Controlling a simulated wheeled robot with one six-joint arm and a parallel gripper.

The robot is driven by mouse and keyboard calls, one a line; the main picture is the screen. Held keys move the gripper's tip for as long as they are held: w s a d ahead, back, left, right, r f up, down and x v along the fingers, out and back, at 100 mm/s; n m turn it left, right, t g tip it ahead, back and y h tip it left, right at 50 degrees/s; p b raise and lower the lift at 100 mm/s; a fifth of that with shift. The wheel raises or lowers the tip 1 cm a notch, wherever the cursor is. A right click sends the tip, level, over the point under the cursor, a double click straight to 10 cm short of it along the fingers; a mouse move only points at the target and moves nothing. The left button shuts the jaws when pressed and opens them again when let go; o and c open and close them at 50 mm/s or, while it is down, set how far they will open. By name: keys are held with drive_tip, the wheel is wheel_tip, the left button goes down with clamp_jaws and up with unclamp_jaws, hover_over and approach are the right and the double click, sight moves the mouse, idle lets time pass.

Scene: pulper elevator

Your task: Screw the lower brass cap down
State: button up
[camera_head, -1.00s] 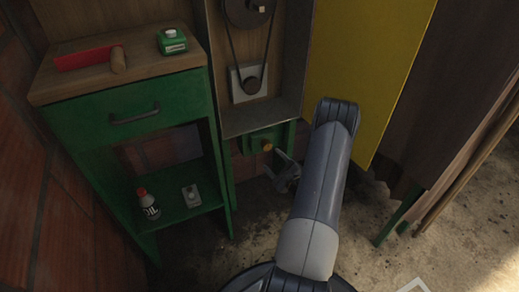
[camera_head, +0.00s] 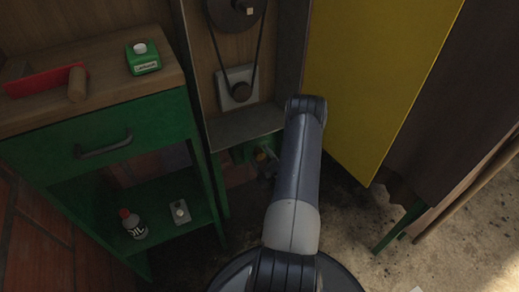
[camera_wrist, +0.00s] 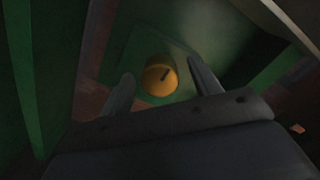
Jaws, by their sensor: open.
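The lower brass cap (camera_wrist: 158,77) sits on a green housing (camera_wrist: 195,72) and lies between and beyond the fingers in the wrist view. It has a dark slot-like mark on its face. In the head view the cap (camera_head: 261,155) is small, low under the elevator's metal ledge, beside my arm. My gripper (camera_wrist: 165,85) is open, one finger to each side of the cap; I cannot tell whether either finger touches it. In the head view the gripper is mostly hidden behind my arm.
A green cabinet (camera_head: 105,155) stands at left with a red-and-wood tool (camera_head: 50,80) and a green container (camera_head: 142,58) on top. A yellow door panel (camera_head: 375,80) hangs open at right. A belt drive (camera_head: 238,87) is above.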

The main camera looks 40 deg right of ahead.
drive_tip(key=shift+w, duration=0.15)
drive_tip(key=shift+c, duration=0.2)
drive_tip(key=c, duration=1)
drive_tip(key=shift+o, duration=0.2)
